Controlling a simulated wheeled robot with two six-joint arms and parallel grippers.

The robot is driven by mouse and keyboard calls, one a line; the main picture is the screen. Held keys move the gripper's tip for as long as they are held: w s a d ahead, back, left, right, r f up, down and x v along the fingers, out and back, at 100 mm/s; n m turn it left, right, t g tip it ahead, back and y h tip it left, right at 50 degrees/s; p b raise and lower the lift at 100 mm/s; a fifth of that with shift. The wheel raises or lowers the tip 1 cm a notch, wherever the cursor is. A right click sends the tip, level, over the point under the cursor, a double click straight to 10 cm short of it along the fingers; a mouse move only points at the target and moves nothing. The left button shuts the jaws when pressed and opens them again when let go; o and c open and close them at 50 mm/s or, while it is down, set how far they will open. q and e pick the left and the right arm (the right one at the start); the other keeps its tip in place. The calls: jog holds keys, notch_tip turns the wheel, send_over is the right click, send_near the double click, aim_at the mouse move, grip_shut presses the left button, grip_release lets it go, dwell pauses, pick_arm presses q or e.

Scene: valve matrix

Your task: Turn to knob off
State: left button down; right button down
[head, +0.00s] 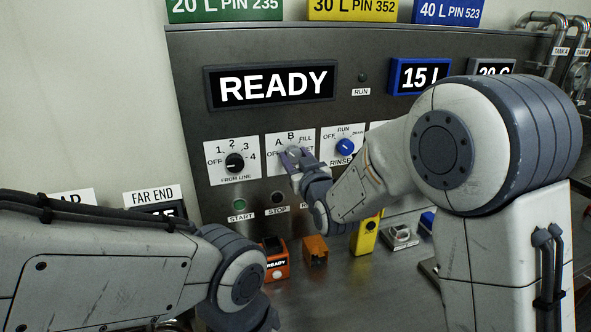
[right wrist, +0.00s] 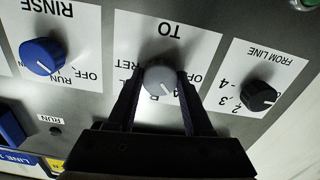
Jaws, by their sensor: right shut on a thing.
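The TO knob (right wrist: 160,78) is a round grey knob with a white pointer line on a white plate (head: 276,168). In the right wrist view, which shows the panel upside down, the line points to the lower right, toward the A mark. My right gripper (head: 291,157) reaches the plate from the right in the head view. Its two dark fingers are closed on both sides of the knob.
The black FROM LINE knob (head: 235,162) is left of the TO plate, and the blue RINSE knob (head: 345,147) is right. The display (head: 272,86) reads READY. START (head: 239,204) and STOP (head: 278,198) buttons are below. An orange device (head: 276,262) stands on the counter.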

jog(key=n+b, duration=0.4)
jog(key=shift+f+n, duration=0.2)
jog(key=shift+n, duration=0.1)
jog(key=n+b, duration=0.3)
jog(key=n, duration=0.1)
jog(key=shift+r, duration=0.1)
jog(key=shift+n, duration=0.3)
jog(key=shift+c, duration=1.5)
grip_release()
jog(key=b+v, duration=0.2)
jog(key=v, duration=0.8)
jog(key=shift+s, duration=0.3)
